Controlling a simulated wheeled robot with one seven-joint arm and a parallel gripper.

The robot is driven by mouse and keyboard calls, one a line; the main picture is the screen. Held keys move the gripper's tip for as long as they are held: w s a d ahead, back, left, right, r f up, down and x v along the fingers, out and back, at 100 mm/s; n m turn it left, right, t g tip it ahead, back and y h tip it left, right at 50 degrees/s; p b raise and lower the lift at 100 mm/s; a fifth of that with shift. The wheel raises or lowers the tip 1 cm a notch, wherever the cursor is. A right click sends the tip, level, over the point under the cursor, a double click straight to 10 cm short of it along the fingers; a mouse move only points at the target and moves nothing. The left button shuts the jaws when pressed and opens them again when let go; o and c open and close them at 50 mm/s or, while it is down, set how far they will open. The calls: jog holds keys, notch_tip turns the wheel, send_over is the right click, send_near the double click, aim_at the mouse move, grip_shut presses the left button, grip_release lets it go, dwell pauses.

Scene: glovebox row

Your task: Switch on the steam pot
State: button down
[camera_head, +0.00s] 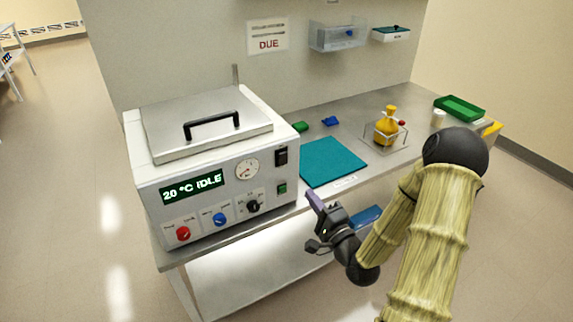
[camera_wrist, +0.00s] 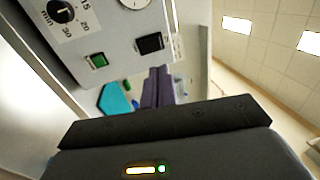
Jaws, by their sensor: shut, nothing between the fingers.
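The steam pot (camera_head: 215,165) is a white box with a metal lid and a black handle, standing on the left end of the steel bench. Its display (camera_head: 194,187) reads "20 °C IDLE". The front panel has a red knob, a blue knob, a black dial (camera_head: 253,206), a round gauge, a black rocker switch (camera_head: 281,156) and a green button (camera_head: 282,187). The wrist view shows the black switch (camera_wrist: 150,43) and the green button (camera_wrist: 97,60). My gripper (camera_head: 313,201) is shut and empty, in front and to the right of the panel, apart from it. Its fingers (camera_wrist: 158,84) point towards the bench.
A teal mat (camera_head: 332,161) lies right of the pot. Farther right stand a yellow flask (camera_head: 386,126) in a rack, a white cup (camera_head: 438,118) and a green tray (camera_head: 459,108). A wall behind carries a "DUE" sign (camera_head: 268,37) and a clear bin (camera_head: 338,36).

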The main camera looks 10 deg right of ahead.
aim_at(281, 155)
jog(key=p+x, duration=0.3)
jog(key=x, duration=1)
jog(key=shift+a, duration=0.1)
jog(key=shift+w, duration=0.55)
jog(key=shift+s+r, duration=0.1)
jog(key=shift+a, duration=0.1)
